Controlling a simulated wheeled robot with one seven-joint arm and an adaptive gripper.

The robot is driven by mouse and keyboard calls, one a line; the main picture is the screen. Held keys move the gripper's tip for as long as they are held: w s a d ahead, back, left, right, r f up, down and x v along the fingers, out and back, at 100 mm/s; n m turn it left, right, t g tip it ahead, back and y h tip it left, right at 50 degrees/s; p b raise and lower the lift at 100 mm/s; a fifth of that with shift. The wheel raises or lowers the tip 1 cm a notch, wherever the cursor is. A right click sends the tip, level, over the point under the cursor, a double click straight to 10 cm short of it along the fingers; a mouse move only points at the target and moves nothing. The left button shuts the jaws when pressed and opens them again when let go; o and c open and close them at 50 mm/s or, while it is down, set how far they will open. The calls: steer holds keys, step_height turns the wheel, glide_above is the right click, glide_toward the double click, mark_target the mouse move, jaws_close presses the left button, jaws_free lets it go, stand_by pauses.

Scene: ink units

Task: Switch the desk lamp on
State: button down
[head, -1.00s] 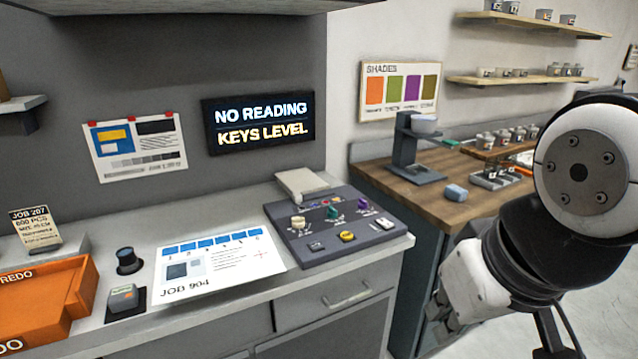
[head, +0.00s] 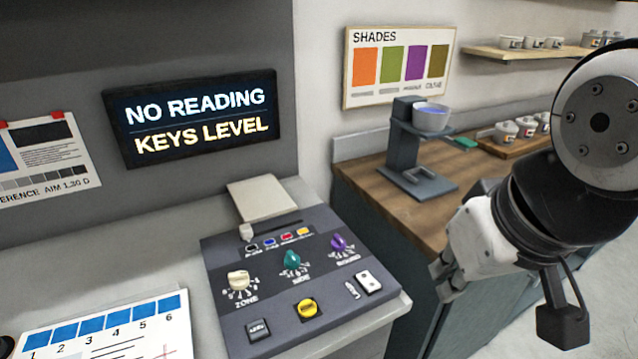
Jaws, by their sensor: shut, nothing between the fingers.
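The desk console (head: 300,340) has a sloping dark top with several controls. A white rocker switch (head: 369,281) sits at its right side, with a small label beside it too small to read surely. No lamp can be clearly made out. My gripper (head: 446,283) is shut and empty, pointing down to the right of the console, apart from it.
A wall display (head: 195,118) reads "NO READING / KEYS LEVEL". A printed sheet (head: 110,330) lies left of the console. At right, a wooden counter (head: 385,195) carries a dark stand (head: 405,150) with a bowl (head: 431,116). A gap separates the two counters at the front.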

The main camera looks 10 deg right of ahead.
steer(key=n+g+p, duration=0.5)
steer(key=n+g, duration=0.1)
steer(key=n, duration=1.6)
glide_above(375, 287)
steer(key=w, duration=0.2)
step_height(375, 287, down, 6)
steer(key=f, duration=0.1)
steer(key=shift+a+r, duration=0.25)
steer(key=f, duration=0.4)
steer(key=s+f, duration=0.1)
steer(key=f, duration=0.9)
steer(key=shift+s+d, duration=0.25)
